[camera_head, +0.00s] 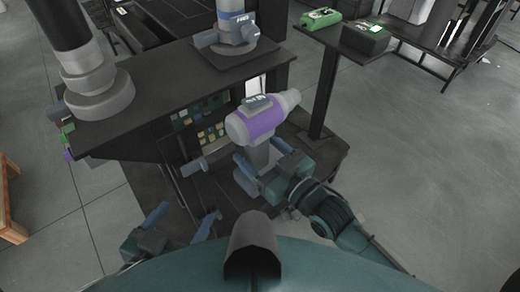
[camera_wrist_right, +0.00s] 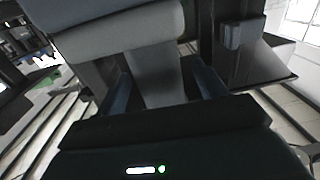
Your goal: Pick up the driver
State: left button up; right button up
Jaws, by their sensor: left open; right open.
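The driver (camera_head: 262,118) is a grey drill-shaped tool with a purple band, upright near the middle of the head view. Its grey body (camera_wrist_right: 120,32) and handle also show in the right wrist view. My right gripper (camera_head: 264,161) is open at the driver's handle. In the right wrist view the handle stands between the two blue fingers (camera_wrist_right: 165,90), with gaps at the sides. The handle's lower end is hidden by the gripper. My left gripper (camera_head: 182,221) is open and empty at the lower left, well apart from the driver.
A dark workbench (camera_head: 130,125) with a lift column (camera_head: 98,85) and a second grey column base (camera_head: 233,30) stands at the left. A small dark stand (camera_head: 345,38) with a green item (camera_head: 320,18) is behind right. The floor at the right is clear.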

jog(key=shift+w+a, duration=0.35)
jog(key=shift+w, duration=0.1)
jog(key=shift+c, duration=0.5)
jog(key=c, duration=1.3)
jog(key=shift+r, duration=0.25)
jog(key=shift+c, duration=0.4)
